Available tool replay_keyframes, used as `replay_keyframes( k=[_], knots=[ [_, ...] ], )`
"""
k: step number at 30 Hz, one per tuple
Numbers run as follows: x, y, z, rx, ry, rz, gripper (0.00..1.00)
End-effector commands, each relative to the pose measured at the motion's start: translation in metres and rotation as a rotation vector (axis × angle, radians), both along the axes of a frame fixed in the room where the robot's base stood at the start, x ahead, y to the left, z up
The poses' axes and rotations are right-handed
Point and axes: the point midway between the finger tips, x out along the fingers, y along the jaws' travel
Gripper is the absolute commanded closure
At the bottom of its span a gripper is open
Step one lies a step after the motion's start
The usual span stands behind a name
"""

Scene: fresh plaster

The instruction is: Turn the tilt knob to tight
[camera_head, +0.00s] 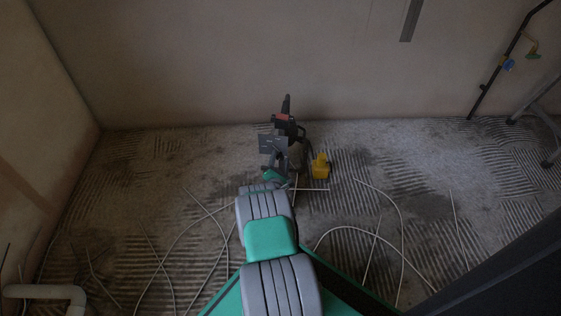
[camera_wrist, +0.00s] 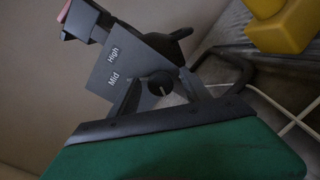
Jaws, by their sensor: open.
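A dark round knob (camera_wrist: 160,84) with a short pale line shows in the wrist view, low on a grey plate (camera_wrist: 120,70) lettered "High" and "Mid". No "tight" mark is readable, so I cannot tell whether this is the tilt knob. My gripper (camera_head: 277,174) is open in front of the plate. In the wrist view its dark fingers stand to either side of the knob; I cannot tell whether they touch it. In the head view the plate (camera_head: 270,143) shows on a dark tool with a red part (camera_head: 282,117), and the knob cannot be made out.
A yellow block-like object (camera_head: 320,168) stands on the floor just right of the tool; it also shows in the wrist view (camera_wrist: 280,25). Pale cables (camera_head: 400,225) lie across the ridged floor. A plastered wall (camera_head: 200,65) stands close behind. Floor to the left is mostly open.

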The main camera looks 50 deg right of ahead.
Motion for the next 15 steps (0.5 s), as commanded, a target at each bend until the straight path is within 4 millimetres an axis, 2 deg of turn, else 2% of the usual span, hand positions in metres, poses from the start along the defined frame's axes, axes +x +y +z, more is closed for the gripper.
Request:
replay_keyframes(
  k=[4,11,15],
  knots=[
    [0.0062,-0.0114,-0.0010,0.000,-0.001,0.000,0.44],
    [0.0073,-0.0118,0.0002,0.002,0.000,0.001,0.44],
    [0.0073,-0.0116,0.0001,0.002,0.000,0.001,0.56]
  ],
)
